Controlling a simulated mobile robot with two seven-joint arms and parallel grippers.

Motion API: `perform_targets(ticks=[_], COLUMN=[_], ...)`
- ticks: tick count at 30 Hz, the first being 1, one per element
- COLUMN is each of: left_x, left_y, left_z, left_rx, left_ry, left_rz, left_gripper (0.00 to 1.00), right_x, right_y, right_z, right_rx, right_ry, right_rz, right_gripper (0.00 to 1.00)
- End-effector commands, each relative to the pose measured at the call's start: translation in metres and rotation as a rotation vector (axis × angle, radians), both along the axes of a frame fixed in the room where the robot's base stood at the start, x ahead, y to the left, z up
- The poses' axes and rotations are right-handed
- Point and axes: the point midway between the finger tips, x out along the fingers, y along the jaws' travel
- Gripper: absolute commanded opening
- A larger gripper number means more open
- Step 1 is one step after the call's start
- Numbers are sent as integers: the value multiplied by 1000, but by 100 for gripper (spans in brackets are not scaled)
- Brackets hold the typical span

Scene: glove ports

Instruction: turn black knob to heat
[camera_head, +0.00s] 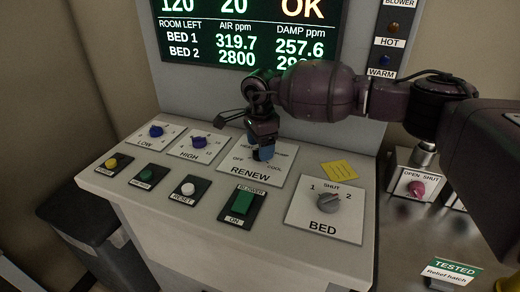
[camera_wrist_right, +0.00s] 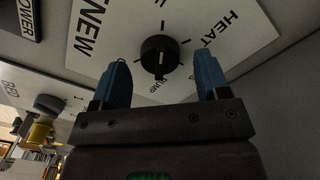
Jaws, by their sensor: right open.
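The black knob (camera_wrist_right: 160,57) sits on the white RENEW plate (camera_wrist_right: 100,42), which also shows in the head view (camera_head: 249,176). The HEAT label (camera_wrist_right: 221,30) is up and to the right of the knob there. My right gripper (camera_wrist_right: 162,70) is open, its blue fingers on either side of the knob, with gaps between. In the head view my right gripper (camera_head: 263,153) hides the knob. My left gripper is not in view.
The BED plate with its grey knob (camera_head: 328,201) is right of the RENEW plate. A green blower switch (camera_head: 242,203) is in front. Blue LOW (camera_head: 156,131) and HIGH (camera_head: 199,141) knobs are to the left. A display (camera_head: 250,32) stands behind the panel.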

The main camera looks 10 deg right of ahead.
Motion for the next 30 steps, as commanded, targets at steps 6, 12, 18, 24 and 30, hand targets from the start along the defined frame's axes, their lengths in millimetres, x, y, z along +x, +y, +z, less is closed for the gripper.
perform_targets(ticks=[6, 12, 18, 24, 30], left_x=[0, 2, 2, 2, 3], left_y=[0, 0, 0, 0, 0], left_z=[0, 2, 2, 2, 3], left_rx=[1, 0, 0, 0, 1], left_ry=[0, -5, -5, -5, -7], left_rz=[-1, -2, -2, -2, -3], left_gripper=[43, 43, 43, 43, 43], right_x=[0, 0, 0, 0, 0], right_y=[0, 0, 0, 0, 0], right_z=[-14, -15, -15, -15, -14], right_rx=[0, 0, 0, 0, 0], right_ry=[0, -1, 0, 0, -1], right_rz=[0, 0, 0, 0, -11], right_gripper=[69, 69, 52, 21, 20])
